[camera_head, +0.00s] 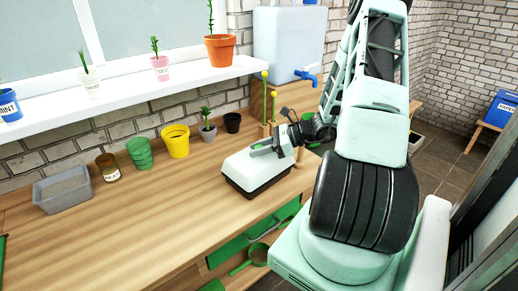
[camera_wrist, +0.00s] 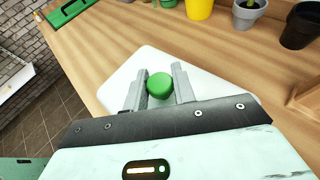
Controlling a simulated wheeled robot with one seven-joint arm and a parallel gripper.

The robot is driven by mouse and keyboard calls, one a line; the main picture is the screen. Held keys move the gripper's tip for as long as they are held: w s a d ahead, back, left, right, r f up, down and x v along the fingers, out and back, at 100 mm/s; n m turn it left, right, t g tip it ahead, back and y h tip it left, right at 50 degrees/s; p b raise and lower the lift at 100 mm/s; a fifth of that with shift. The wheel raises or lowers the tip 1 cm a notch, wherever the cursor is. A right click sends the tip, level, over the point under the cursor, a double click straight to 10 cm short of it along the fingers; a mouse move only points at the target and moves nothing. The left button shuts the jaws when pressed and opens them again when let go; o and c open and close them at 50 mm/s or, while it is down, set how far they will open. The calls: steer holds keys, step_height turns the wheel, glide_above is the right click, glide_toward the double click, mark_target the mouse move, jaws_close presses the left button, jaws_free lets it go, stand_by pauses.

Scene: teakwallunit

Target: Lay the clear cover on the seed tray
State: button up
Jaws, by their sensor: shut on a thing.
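The cover (camera_head: 250,166) is a whitish, box-shaped lid with a green knob (camera_wrist: 160,86) on top. In the head view it is over the black seed tray (camera_head: 256,188) near the bench's front right edge. The tray shows as a dark band under the cover's lower rim, and no clear gap shows between them. My gripper (camera_head: 264,149) is above the cover, with its two grey fingers (camera_wrist: 158,88) on either side of the knob, shut on it. In the wrist view the cover's white top (camera_wrist: 207,87) hides the tray. The tray's inside is hidden.
A yellow pot (camera_head: 176,143), green pots (camera_head: 140,154), a seedling pot (camera_head: 208,132) and a black pot (camera_head: 232,123) stand along the back. A grey bin (camera_head: 63,190) is at left. The front middle of the bench (camera_head: 150,220) is clear. Green tools (camera_head: 247,260) hang below the front edge.

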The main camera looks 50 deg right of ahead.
steer(key=shift+f, duration=0.25)
steer(key=shift+f, duration=0.15)
steer(key=o, duration=1)
